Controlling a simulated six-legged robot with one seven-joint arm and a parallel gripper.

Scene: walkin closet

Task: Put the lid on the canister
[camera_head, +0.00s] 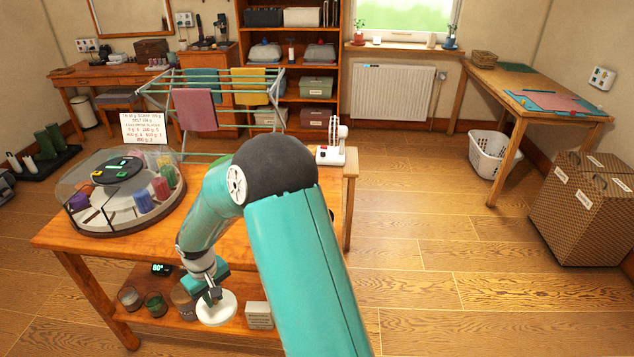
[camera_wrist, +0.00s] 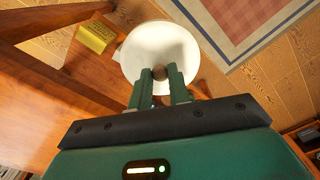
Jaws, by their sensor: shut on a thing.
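The lid is a white round disc (camera_head: 217,310) with a small brown knob. In the wrist view the lid (camera_wrist: 160,45) shows its top face. My gripper (camera_wrist: 160,76) is shut on the knob; in the head view it (camera_head: 212,294) points down at the table's lower shelf. The lid is in front of the shelf in the picture; I cannot tell its exact height. A brownish jar (camera_head: 182,302), possibly the canister, stands on the lower shelf just left of the lid, partly hidden by my gripper. I see no canister under the lid in the wrist view.
Two glass jars, one pale (camera_head: 130,298) and one green (camera_head: 155,304), stand on the shelf's left. A small box (camera_head: 258,315) is right of the lid. A round divided tray (camera_head: 118,222) sits on the tabletop (camera_head: 205,240).

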